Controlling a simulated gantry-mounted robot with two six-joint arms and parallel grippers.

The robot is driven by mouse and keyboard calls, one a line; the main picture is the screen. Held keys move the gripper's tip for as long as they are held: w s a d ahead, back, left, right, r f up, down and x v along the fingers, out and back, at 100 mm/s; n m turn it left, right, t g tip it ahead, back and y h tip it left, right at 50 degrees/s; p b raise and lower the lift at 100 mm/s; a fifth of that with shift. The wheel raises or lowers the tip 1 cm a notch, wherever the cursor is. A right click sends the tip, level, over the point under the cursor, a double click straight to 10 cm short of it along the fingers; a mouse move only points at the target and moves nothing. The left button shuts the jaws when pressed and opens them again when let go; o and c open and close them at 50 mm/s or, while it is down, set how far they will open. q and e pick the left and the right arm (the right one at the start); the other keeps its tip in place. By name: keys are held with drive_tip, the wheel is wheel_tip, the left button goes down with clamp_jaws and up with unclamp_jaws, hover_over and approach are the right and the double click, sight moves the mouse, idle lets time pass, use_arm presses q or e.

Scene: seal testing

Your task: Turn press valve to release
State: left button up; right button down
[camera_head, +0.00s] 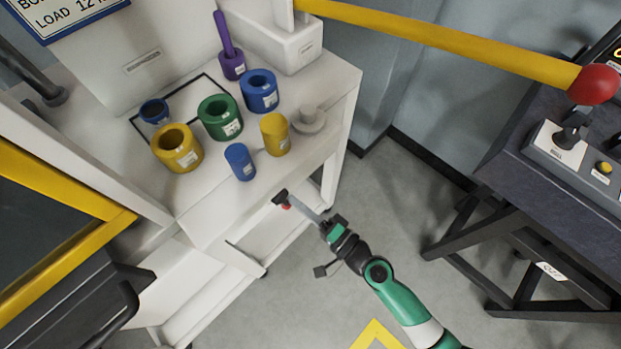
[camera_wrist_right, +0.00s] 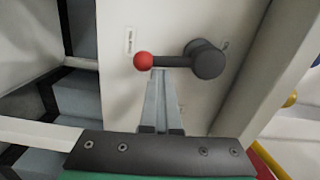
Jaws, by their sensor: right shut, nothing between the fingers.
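The press valve (camera_head: 280,197) is a dark hub with a lever ending in a red ball, on the front of the white bench. In the right wrist view, the hub (camera_wrist_right: 207,60) is right of centre. Its lever points left to the red ball (camera_wrist_right: 143,61). My right gripper (camera_head: 300,207) reaches up to the valve from the lower right. It is shut and empty. In the right wrist view its fingertips (camera_wrist_right: 161,73) are at the lever, close to the ball. I cannot tell whether they touch it. My left gripper is not in view.
On the bench top (camera_head: 205,205) stand several coloured rings and cylinders, including a green ring (camera_head: 220,117) and a yellow ring (camera_head: 177,148). A yellow bar (camera_head: 440,40) crosses the upper right. A dark control console (camera_head: 520,130) stands right. The grey floor between is open.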

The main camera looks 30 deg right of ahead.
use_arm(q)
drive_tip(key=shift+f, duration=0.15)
use_arm(e)
drive_tip(key=shift+s+a+f, duration=0.1)
drive_tip(key=shift+a+f, duration=0.1)
drive_tip(key=shift+a, duration=0.15)
drive_tip(key=shift+d, duration=0.1)
idle(0.3)
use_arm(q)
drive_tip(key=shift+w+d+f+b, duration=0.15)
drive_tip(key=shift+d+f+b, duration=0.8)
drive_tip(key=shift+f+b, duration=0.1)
use_arm(e)
drive_tip(key=s+d, duration=0.6)
drive_tip(key=s, duration=0.3)
drive_tip(key=shift+s+d+r, duration=0.2)
drive_tip(key=shift+d, duration=0.15)
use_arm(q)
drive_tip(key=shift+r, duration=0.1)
